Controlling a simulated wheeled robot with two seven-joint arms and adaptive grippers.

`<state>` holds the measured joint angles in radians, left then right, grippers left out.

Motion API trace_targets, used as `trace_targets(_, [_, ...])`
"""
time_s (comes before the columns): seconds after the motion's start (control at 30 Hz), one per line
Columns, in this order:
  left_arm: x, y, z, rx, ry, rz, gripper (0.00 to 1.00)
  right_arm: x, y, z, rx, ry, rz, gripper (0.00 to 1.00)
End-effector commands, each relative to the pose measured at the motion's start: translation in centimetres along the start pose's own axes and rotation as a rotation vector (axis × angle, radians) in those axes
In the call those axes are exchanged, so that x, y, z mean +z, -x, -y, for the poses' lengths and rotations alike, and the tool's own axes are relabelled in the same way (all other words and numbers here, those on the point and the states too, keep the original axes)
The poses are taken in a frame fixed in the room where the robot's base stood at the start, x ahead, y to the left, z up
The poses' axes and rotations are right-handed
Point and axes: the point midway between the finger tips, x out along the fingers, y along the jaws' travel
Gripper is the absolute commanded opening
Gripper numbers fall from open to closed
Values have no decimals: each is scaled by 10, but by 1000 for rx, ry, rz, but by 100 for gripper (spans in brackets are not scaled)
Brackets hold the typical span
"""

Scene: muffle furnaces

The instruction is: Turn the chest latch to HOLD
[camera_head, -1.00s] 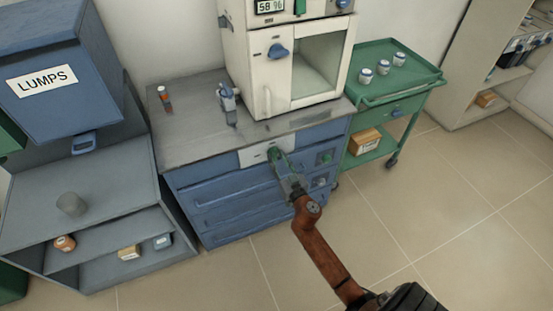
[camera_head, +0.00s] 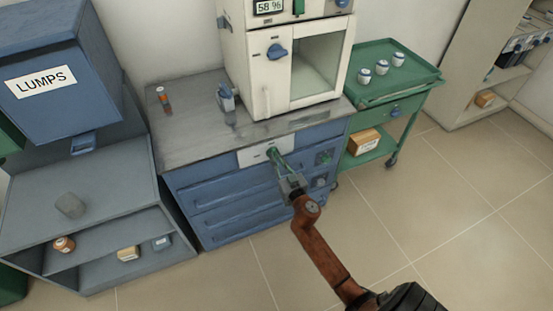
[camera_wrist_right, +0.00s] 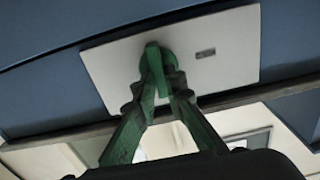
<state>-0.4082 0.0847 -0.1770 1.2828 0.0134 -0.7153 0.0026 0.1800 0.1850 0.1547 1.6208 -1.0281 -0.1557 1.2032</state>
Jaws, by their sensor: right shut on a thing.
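The green chest latch (camera_wrist_right: 153,60) is a round knob with a bar, on a white plate (camera_head: 250,158) at the top front of the blue drawer chest (camera_head: 230,190). My right gripper (camera_wrist_right: 160,88) has its green fingers on both sides of the latch bar and is shut on it. In the head view the right gripper (camera_head: 277,160) reaches the plate from the front right and hides part of the latch. A small dark mark (camera_wrist_right: 206,53) on the plate is too small to read. My left gripper is not in view.
A white furnace (camera_head: 272,85) and a grey-blue bottle-like item (camera_head: 227,98) stand on the chest's grey top. A green cart (camera_head: 408,85) with several small jars is at the right. A grey shelf (camera_head: 110,190) stands at the left. The floor in front is clear.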

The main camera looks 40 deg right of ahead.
Motion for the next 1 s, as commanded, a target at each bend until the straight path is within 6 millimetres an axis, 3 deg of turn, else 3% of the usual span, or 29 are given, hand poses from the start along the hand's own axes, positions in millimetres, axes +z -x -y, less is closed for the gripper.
trace_targets(0.37, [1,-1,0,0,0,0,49,0,0,2,-1,122,0,0])
trace_targets(1.0, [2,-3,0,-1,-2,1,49,3,0,5,0,705,1,0])
